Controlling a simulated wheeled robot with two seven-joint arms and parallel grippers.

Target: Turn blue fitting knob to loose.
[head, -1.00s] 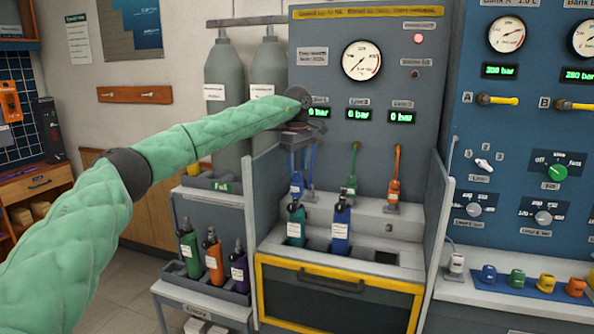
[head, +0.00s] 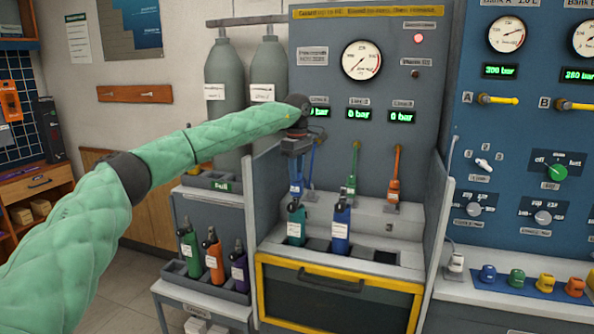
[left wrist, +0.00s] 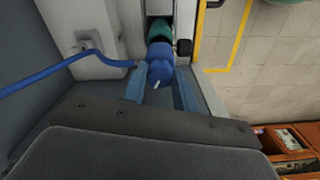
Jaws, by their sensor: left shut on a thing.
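My left gripper (head: 296,192) points down over the leftmost bay of the bench. The blue fitting knob (left wrist: 160,70) sits between its two fingers in the left wrist view, and the gripper is shut on it. A blue hose (left wrist: 50,72) runs from the fitting to the left. Below the fitting is a teal bottle (head: 296,226), standing in the left well, with its green top (left wrist: 159,32) in the left wrist view. In the head view the gripper partly hides the knob. My right gripper is not in view.
A blue bottle (head: 341,230) stands in the well just to the right. Green (head: 352,170) and orange (head: 394,175) hoses hang behind. Side panels (head: 267,205) flank the bay. Several bottles stand in a rack (head: 178,272) at the left.

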